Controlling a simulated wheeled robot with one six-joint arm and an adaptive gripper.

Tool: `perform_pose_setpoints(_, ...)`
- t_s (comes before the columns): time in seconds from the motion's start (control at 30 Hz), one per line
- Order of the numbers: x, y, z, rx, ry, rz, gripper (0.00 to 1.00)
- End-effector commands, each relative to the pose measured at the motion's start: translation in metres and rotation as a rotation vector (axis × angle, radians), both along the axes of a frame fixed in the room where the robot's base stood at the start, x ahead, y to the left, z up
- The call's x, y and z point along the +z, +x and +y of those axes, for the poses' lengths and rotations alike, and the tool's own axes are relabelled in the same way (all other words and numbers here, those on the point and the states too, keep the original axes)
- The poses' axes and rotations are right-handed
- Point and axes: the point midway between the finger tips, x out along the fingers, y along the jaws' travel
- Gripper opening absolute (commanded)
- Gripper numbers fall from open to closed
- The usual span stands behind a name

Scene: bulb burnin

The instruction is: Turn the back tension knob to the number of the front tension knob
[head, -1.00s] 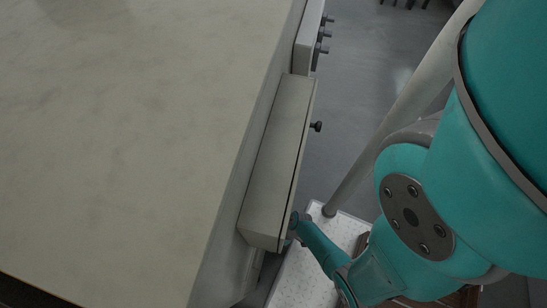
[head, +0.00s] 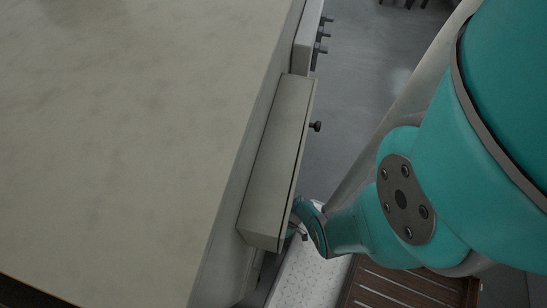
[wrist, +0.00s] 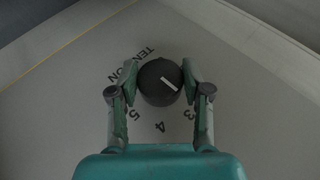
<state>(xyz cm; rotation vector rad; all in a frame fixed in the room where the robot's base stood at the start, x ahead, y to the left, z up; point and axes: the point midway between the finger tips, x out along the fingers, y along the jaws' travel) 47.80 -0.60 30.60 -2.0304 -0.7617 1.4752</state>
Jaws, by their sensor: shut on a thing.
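A dark round knob (wrist: 155,88) with a white pointer mark sits on a pale panel in the wrist view. The word TENSION (wrist: 138,62) curves beside it at upper left. The numbers 5 (wrist: 137,114), 4 (wrist: 159,127) and 3 (wrist: 188,113) show below it. The mark slants to the lower right; what it points at is hidden by the right finger. My gripper (wrist: 160,76) is shut on the knob, one finger on each side. In the head view my gripper (head: 293,231) is at the near end of a pale box (head: 272,165), and this knob is hidden.
Another dark knob (head: 316,126) sticks out of the box's right face, farther back. Several dark knobs (head: 320,48) are on a second box behind. The wide pale tabletop (head: 120,130) is clear. A brown slatted wooden thing (head: 410,287) lies at lower right.

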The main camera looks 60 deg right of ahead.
Motion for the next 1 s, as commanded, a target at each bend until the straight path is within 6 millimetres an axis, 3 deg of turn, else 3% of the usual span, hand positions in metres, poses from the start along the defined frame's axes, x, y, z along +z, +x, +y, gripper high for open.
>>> perform_pose_setpoints(0.67,-0.0001,-0.0007,0.0007,0.002,0.025,0.006,0.13)
perform_pose_setpoints(0.7,-0.0002,-0.0007,0.0008,0.002,0.025,0.006,0.58)
perform_pose_setpoints(0.77,-0.0002,-0.0007,0.0008,0.001,0.025,0.007,0.73)
perform_pose_setpoints(1.0,-0.0002,-0.0003,0.0004,0.001,0.025,0.005,0.74)
